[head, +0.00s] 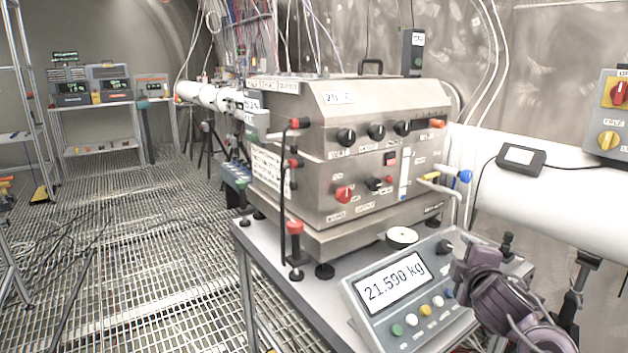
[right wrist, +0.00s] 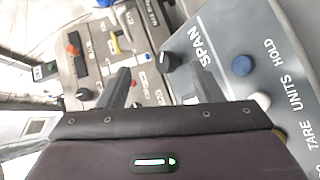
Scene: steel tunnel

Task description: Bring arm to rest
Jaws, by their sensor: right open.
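My right gripper (head: 480,262) is at the lower right in the head view, just right of the grey scale indicator (head: 400,290). The indicator's display reads 21.590 kg. In the right wrist view the two dark fingers of my right gripper (right wrist: 161,82) stand apart with nothing held between them. The indicator's panel (right wrist: 228,78), with SPAN, HOLD, UNITS and TARE labels, shows right of the fingers. My left gripper is not in view.
A steel machine (head: 350,150) with knobs and a red-capped lever (head: 295,228) stands on the table (head: 262,245) behind the indicator. A white pipe (head: 540,190) runs along the right wall. A control box (head: 610,112) hangs at the right edge. The grated floor (head: 150,220) is largely open.

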